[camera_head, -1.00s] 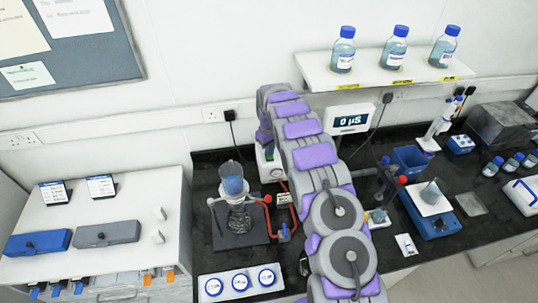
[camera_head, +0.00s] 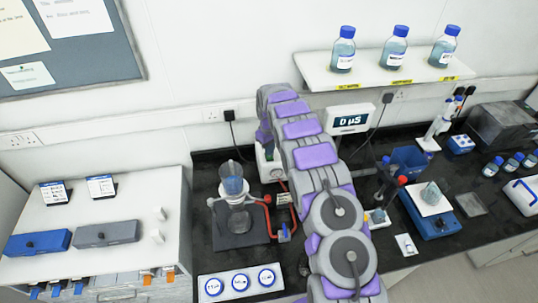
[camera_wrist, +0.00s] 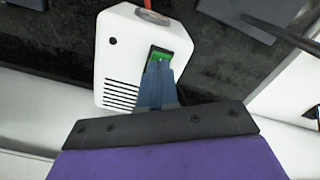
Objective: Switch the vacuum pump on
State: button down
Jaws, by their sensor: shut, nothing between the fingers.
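The vacuum pump (camera_wrist: 125,60) is a white box with vent slots and a green rocker switch (camera_wrist: 158,54) in a dark frame. My gripper (camera_wrist: 160,66) is shut and empty, with its blue-grey fingertips over the lower part of the switch. I cannot tell whether they touch it. In the head view the pump (camera_head: 270,171) is partly hidden behind my arm, and the fingers cannot be made out. A red tube runs from the pump area to the filter flask (camera_head: 238,219), which has a funnel (camera_head: 232,184) with blue liquid on top.
A white shelf (camera_head: 300,62) with blue-capped bottles hangs behind and right of my arm. A display (camera_head: 350,118) stands near the wall. Right of my arm are a blue bin (camera_head: 408,158) and a blue stirrer plate (camera_head: 436,228). A white cabinet top (camera_head: 130,255) lies left.

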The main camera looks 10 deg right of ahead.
jog(key=shift+f, duration=0.9)
dwell(0.6)
jog(key=shift+r, duration=3.5)
